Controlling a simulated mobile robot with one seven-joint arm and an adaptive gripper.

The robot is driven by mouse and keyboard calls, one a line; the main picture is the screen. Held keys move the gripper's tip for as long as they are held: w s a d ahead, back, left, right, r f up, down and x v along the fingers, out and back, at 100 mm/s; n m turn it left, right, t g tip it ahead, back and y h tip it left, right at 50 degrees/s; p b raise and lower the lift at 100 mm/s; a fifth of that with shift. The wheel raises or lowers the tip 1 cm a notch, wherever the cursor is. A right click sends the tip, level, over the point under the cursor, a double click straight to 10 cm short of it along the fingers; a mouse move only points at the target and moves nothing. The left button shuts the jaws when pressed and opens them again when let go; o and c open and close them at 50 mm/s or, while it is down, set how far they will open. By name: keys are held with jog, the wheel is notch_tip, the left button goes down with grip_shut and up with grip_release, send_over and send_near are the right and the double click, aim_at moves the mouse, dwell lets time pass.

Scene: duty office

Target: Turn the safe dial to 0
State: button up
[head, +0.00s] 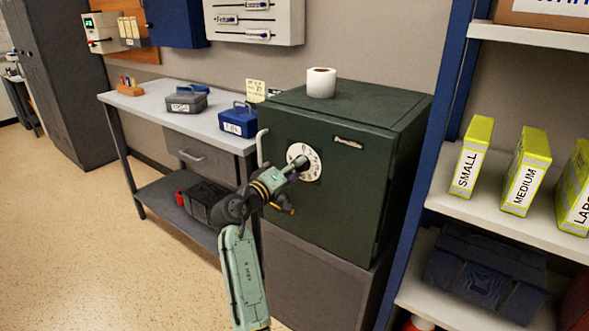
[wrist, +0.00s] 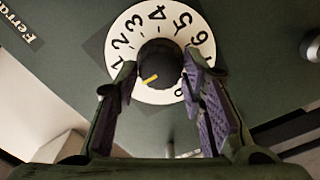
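The green safe (head: 345,205) stands on a grey cabinet, door towards me. Its white dial (head: 312,174) is partly hidden by my gripper (head: 301,162) in the head view. In the wrist view the dial (wrist: 157,14) shows 1 through 6 around its upper part; the lower-left part is hidden by a finger. The black knob (wrist: 165,60) at its centre has a yellow mark (wrist: 150,78) pointing to the lower left. My gripper (wrist: 160,67) is open, its fingers on either side of the knob. A gap shows at the right finger; contact at the left is unclear.
A pale handle (head: 262,147) stands out left of the dial. A paper roll (head: 321,83) sits on the safe. A workbench (head: 150,103) with a blue box (head: 238,122) and a grey box (head: 186,102) is at left. Shelves (head: 500,215) with yellow binders are at right.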

jog(key=o, duration=0.4)
jog(key=shift+c, duration=0.2)
jog(key=v, duration=1.2)
